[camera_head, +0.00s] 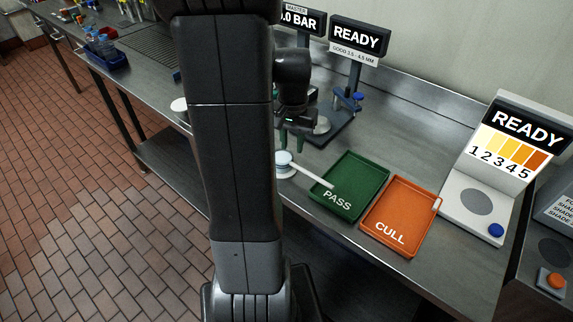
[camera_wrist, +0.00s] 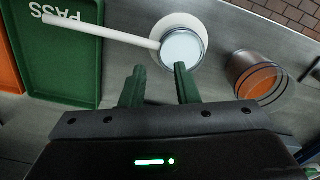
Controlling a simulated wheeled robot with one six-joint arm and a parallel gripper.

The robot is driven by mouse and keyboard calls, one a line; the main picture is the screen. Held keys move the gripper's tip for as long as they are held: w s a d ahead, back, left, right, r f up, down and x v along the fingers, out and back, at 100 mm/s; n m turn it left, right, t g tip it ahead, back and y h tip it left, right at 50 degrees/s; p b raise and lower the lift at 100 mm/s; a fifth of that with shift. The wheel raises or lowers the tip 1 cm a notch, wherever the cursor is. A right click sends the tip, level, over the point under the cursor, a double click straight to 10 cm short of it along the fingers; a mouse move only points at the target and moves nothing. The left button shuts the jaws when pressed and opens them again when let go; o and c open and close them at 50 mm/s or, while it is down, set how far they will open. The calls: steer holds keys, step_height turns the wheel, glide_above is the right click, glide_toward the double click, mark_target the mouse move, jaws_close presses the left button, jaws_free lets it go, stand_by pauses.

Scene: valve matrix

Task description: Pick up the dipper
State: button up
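The dipper has a round cup with a pale blue-white inside (camera_wrist: 182,48) and a long white handle (camera_wrist: 100,32). In the wrist view its cup is just beyond my fingertips, and the handle runs left over the green PASS tray (camera_wrist: 58,70). In the head view the dipper (camera_head: 312,176) lies at the left side of that tray, its cup over a white round rest (camera_head: 285,172). My gripper (camera_wrist: 159,72) is open, with green fingers apart and nothing held between them. In the head view my gripper (camera_head: 291,138) is partly hidden behind my arm.
The orange CULL tray (camera_head: 400,218) stands right of the PASS tray. A glass jar with amber contents (camera_wrist: 258,80) stands right of the dipper in the wrist view. A shade reader marked READY (camera_head: 490,190) is at the right, and a gauge stand (camera_head: 350,100) is behind.

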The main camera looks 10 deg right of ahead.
mark_target(292, 157)
steer(key=shift+w+f+p, duration=0.1)
steer(key=shift+f+p, duration=0.3)
steer(key=shift+f, duration=3.05)
jaws_close()
